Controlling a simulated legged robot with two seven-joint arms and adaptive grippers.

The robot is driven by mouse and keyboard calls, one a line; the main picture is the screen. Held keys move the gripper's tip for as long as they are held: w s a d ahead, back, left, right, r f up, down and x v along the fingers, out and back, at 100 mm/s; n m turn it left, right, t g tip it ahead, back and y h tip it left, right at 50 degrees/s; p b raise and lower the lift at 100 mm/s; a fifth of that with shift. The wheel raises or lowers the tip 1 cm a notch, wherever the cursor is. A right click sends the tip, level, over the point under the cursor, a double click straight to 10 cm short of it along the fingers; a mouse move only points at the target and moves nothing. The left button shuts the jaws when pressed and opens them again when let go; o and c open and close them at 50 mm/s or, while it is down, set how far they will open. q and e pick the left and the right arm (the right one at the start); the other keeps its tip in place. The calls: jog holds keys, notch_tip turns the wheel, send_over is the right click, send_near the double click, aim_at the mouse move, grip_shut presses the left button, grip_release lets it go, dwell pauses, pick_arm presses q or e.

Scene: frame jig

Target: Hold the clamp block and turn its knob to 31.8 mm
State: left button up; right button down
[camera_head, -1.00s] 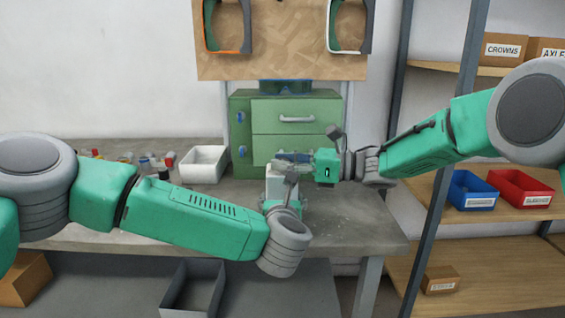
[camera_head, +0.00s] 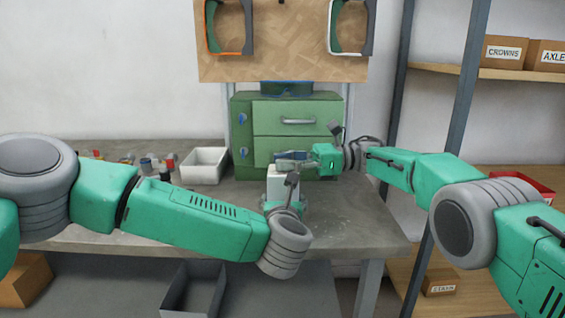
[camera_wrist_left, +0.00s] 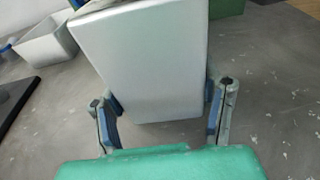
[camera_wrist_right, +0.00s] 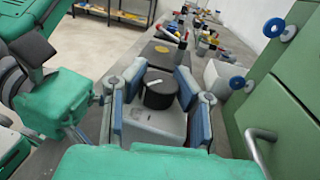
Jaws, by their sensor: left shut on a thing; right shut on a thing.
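The clamp block (camera_head: 284,184) is a pale grey block standing on the bench, in the middle of the head view. My left gripper (camera_head: 284,203) is low at its near side. In the left wrist view, the fingers are shut on both sides of the block (camera_wrist_left: 145,55). In the right wrist view, the dark round knob (camera_wrist_right: 160,94), with a small white mark, sits on the grey block (camera_wrist_right: 157,127). My right gripper (camera_head: 294,159) reaches in from the right above the block, its blue-padded fingers shut on the knob. Any scale reading is not legible.
A green drawer cabinet (camera_head: 296,117) stands close behind. A white bin (camera_head: 204,166) and several small bottles and parts stand on the bench to the left. Bare bench top (camera_head: 355,215) lies to the right. Shelves with boxes (camera_head: 503,52) stand beyond it.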

jog(key=shift+s+d+f, duration=0.1)
jog(key=shift+f, duration=0.15)
jog(key=c, duration=1.4)
grip_release()
jog(key=shift+o, duration=1.1)
jog(key=shift+r, duration=0.1)
jog(key=shift+w+d+r+m+t, duration=0.1)
jog(key=shift+w+m+t, duration=0.15)
jog(key=shift+m+t, duration=0.3)
jog(key=shift+s+m+t, duration=0.15)
jog(key=shift+m+t, duration=0.1)
jog(key=shift+t, duration=0.1)
